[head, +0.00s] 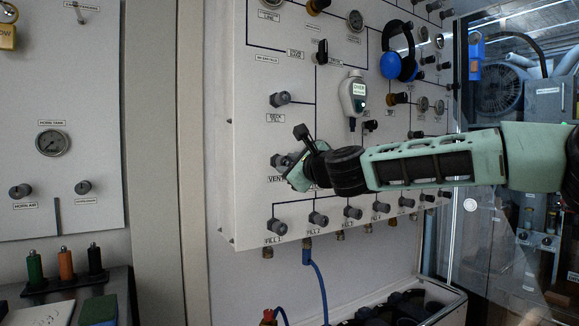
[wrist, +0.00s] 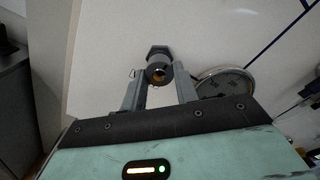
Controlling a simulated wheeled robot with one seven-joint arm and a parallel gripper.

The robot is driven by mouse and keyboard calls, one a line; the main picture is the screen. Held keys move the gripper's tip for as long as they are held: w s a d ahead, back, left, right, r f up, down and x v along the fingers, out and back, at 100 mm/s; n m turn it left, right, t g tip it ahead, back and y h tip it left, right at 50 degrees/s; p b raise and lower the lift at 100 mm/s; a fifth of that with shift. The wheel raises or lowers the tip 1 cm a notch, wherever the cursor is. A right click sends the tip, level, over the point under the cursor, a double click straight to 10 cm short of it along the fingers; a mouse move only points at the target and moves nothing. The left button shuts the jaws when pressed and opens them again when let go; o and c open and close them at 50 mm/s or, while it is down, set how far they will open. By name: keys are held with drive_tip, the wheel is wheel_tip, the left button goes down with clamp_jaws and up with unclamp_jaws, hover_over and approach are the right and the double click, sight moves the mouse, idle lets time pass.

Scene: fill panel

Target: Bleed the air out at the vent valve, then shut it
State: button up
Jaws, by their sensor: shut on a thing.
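The vent valve (head: 279,161) is a grey knob at the left side of the white fill panel (head: 254,207), above a partly covered label that begins "VEN". My gripper (head: 292,169) is at this knob, and my wrist hides part of it. In the wrist view the grey knob (wrist: 158,57), with a dark hole and a brass-coloured ring at its centre, sits between the two fingers. My gripper (wrist: 159,78) is shut on it. How far the valve is turned cannot be told.
A round gauge (wrist: 224,81) is close beside the right finger. Above is the deck fill knob (head: 280,99); below is a row of fill knobs (head: 318,218). A handheld meter (head: 353,96) and blue ear defenders (head: 400,62) hang on the panel. A blue hose (head: 318,280) hangs below.

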drive_tip(key=shift+f, duration=0.1)
drive_tip(key=o, duration=1)
drive_tip(key=shift+d, duration=0.1)
drive_tip(key=shift+c, duration=0.2)
drive_tip(key=b+v, duration=0.3)
drive_tip(key=v, duration=1.4)
drive_tip(key=shift+s+d, duration=0.1)
drive_tip(key=shift+s, duration=0.05)
